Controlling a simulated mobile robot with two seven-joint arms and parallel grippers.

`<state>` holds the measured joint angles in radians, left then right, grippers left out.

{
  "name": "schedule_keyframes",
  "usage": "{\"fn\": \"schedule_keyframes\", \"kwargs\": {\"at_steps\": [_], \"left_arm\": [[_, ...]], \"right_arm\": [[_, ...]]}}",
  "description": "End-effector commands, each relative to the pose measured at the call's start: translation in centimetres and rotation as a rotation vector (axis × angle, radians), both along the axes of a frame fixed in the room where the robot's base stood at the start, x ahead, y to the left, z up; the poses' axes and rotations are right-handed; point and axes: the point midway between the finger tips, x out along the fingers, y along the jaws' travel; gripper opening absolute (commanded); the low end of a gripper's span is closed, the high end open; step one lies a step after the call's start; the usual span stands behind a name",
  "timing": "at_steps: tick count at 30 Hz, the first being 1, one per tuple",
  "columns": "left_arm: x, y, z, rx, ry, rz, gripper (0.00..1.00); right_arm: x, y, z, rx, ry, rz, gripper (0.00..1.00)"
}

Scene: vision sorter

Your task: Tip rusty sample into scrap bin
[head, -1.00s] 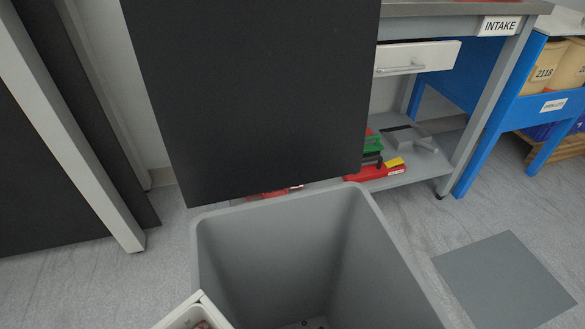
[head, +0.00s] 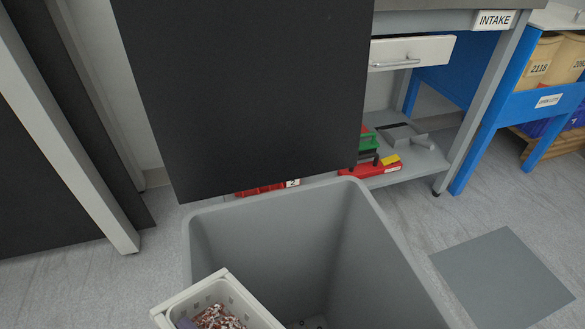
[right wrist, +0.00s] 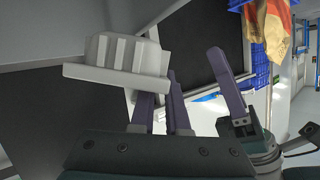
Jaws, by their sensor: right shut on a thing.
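The grey scrap bin (head: 290,245) stands open-topped at the bottom middle of the head view. A white basket (head: 167,310) is at its near left side, overlapping the bin's left part in the picture. Rusty, red-brown and white bits (head: 218,318) lie in the basket. In the right wrist view the ribbed white basket (right wrist: 125,55) sits at the fingers of my right gripper (right wrist: 162,88), which is shut on it. A further purple-grey finger (right wrist: 230,85), apparently of my left gripper, stands apart to the right; its opening is unclear.
A large black panel (head: 245,100) hangs behind the bin. The intake bench (head: 430,18) with an open drawer (head: 412,55) and a blue rack (head: 490,125) are at the right. A grey mat (head: 503,278) lies on clear floor.

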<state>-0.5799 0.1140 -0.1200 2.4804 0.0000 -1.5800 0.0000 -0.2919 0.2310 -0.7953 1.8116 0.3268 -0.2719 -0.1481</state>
Motion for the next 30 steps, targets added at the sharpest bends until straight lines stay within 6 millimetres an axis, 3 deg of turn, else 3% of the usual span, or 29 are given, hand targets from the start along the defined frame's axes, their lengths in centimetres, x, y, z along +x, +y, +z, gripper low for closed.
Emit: {"fn": "schedule_keyframes", "kwargs": {"at_steps": [10, 30], "left_arm": [[0.0, 0.0, -3.8, 0.000, 0.001, 0.000, 0.50], [0.0, 0.3, -4.8, 0.011, 0.000, -0.007, 0.50]], "right_arm": [[1.8, -1.5, -0.8, 0.117, 0.124, 0.001, 0.00], [3.0, -2.6, 0.3, 0.194, 0.212, 0.000, 0.00]]}}
